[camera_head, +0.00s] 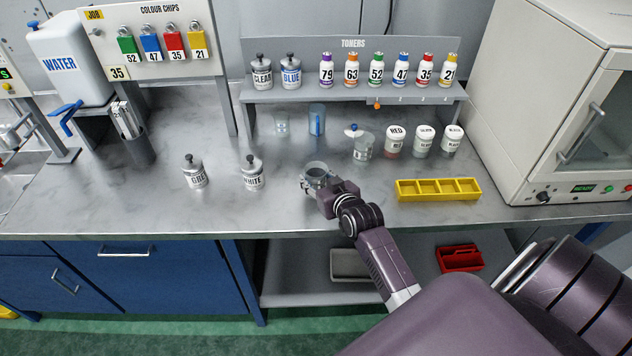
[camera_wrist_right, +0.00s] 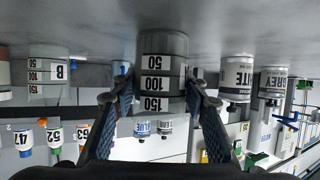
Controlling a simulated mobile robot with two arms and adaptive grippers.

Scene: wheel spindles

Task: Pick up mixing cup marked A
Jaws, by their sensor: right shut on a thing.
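A clear mixing cup (camera_head: 316,173) is upright at the front middle of the bench in the head view. My right gripper (camera_head: 318,190) is shut around its sides. In the upside-down wrist view, the cup (camera_wrist_right: 164,68) shows a 50, 100, 150 scale between the fingers of the right gripper (camera_wrist_right: 160,105). No letter A shows on the visible side. I cannot tell whether its base touches the bench. Another clear cup (camera_head: 362,147) stands behind to the right; a cup marked B (camera_wrist_right: 48,75) shows in the wrist view. My left gripper is not in view.
Tins marked GRE(Y) (camera_head: 195,173) and WHITE (camera_head: 252,174) stand left of the held cup. A yellow tray (camera_head: 438,190) lies to its right, before several white-lidded jars (camera_head: 424,140). The toner shelf (camera_head: 350,92) spans the back. A white machine (camera_head: 560,90) stands at far right.

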